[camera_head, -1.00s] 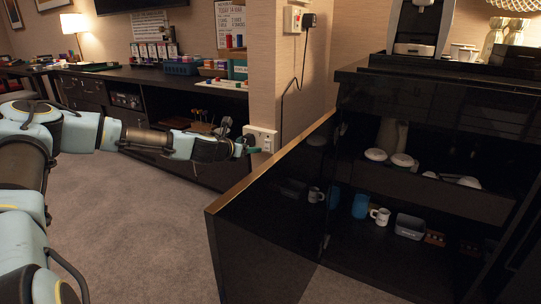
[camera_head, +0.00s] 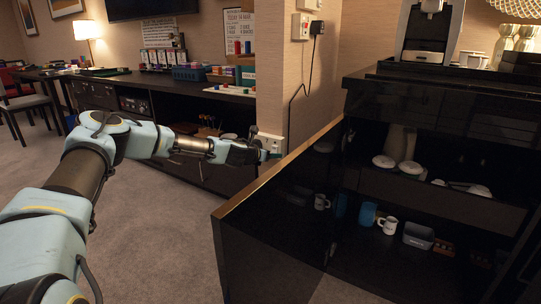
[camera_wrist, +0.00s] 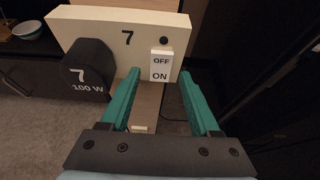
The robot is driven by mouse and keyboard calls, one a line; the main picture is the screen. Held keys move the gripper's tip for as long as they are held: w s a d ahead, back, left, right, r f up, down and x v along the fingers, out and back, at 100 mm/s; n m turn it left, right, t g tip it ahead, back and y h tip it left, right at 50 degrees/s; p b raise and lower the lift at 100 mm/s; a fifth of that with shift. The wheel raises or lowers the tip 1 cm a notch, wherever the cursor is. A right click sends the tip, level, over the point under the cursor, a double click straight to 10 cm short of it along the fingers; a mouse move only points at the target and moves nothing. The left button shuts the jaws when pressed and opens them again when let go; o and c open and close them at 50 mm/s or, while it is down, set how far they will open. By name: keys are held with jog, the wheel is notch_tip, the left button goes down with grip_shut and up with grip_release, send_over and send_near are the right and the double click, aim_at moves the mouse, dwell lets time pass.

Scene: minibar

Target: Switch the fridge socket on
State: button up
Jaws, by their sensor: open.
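A white wall socket (camera_wrist: 118,30) marked 7 fills the top of the wrist view. A black plug (camera_wrist: 88,70) marked "7 100 W" sits in its left part. The white switch (camera_wrist: 161,66) is at its right, with OFF above ON; a round dark spot is above it. I cannot tell which side is pressed. My gripper (camera_wrist: 159,76) is open and empty, its teal fingertips just below and to either side of the switch; contact is not clear. In the head view the socket (camera_head: 269,139) is low on the wall corner, with my gripper (camera_head: 268,155) in front.
A black cabinet (camera_head: 270,235) with a wooden top edge stands close right of my gripper. A second white socket (camera_head: 301,26) with a black plug (camera_head: 317,27) is higher on the wall, its cord hanging down. A dark counter (camera_head: 230,94) runs behind my arm. Carpet is free at left.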

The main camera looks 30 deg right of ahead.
jog(key=shift+c, duration=0.4)
grip_shut()
jog(key=f+h+b, duration=0.1)
jog(key=b, duration=0.5)
jog(key=shift+s+f+t, duration=0.1)
jog(key=shift+f+t, duration=0.05)
jog(key=shift+t, duration=0.25)
jog(key=h+b, duration=0.1)
jog(key=b, duration=0.3)
jog(key=shift+d+f, duration=0.1)
jog(key=shift+r+t+h+b, duration=0.3)
jog(key=shift+t+b, duration=0.1)
jog(key=shift+b, duration=0.55)
jog(key=shift+r, duration=0.1)
jog(key=shift+o, duration=0.4)
grip_release()
